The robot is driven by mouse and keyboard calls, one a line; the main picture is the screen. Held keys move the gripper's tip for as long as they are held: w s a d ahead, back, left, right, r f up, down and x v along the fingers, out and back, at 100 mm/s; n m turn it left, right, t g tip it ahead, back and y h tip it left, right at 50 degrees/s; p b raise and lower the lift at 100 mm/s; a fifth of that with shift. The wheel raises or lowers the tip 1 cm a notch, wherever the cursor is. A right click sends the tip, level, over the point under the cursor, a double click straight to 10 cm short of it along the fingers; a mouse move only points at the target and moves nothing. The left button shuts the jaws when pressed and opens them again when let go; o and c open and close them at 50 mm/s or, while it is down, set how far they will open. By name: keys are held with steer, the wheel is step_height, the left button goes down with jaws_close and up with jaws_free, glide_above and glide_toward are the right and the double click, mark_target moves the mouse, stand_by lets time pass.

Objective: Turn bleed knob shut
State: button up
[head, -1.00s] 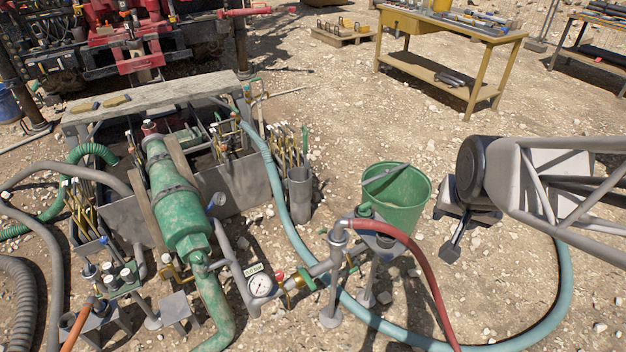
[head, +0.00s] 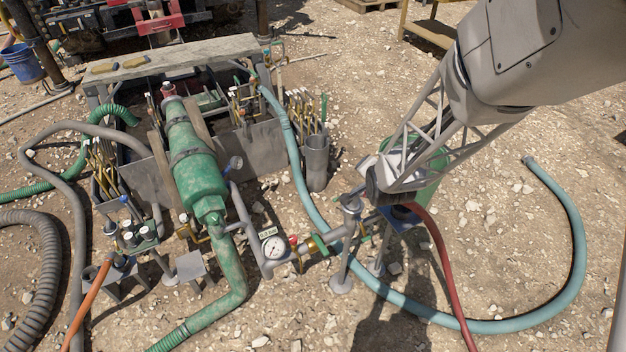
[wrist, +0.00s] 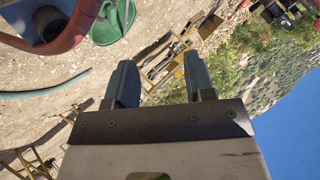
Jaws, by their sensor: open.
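A small red knob (head: 293,241) sits on the brass fitting beside the round white pressure gauge (head: 273,248) in the head view; I take it to be the bleed knob, but it is too small to tell how far it is turned. My gripper (wrist: 160,80) is open in the wrist view, with nothing between its two fingers. In the head view its fingers are hidden behind my arm's end, which is above and right of the gauge and knob. The wrist view does not show the knob.
A red hose (head: 440,255) runs from the pipe stand beside the valve line. A green bucket (head: 432,180) stands behind my arm. A green cylinder (head: 197,180) lies left of the gauge. A teal hose (head: 500,325) curves over the gravel. Open gravel lies right.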

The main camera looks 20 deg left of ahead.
steer(key=a+f+m+t+y, duration=0.1)
steer(key=a+f+y, duration=0.1)
steer(key=a+f, duration=0.6)
steer(key=m+t+y, duration=0.2)
steer(key=m+y, duration=0.1)
steer(key=y, duration=0.4)
glide_toward(291, 236)
steer(key=shift+w+a+f, duration=0.25)
steer(key=shift+w+a, duration=0.7)
steer(key=shift+w, duration=0.15)
steer(key=shift+f+x, duration=0.1)
steer(key=shift+x, duration=1.85)
steer(key=shift+f+x, duration=0.15)
steer(key=shift+x, duration=1.8)
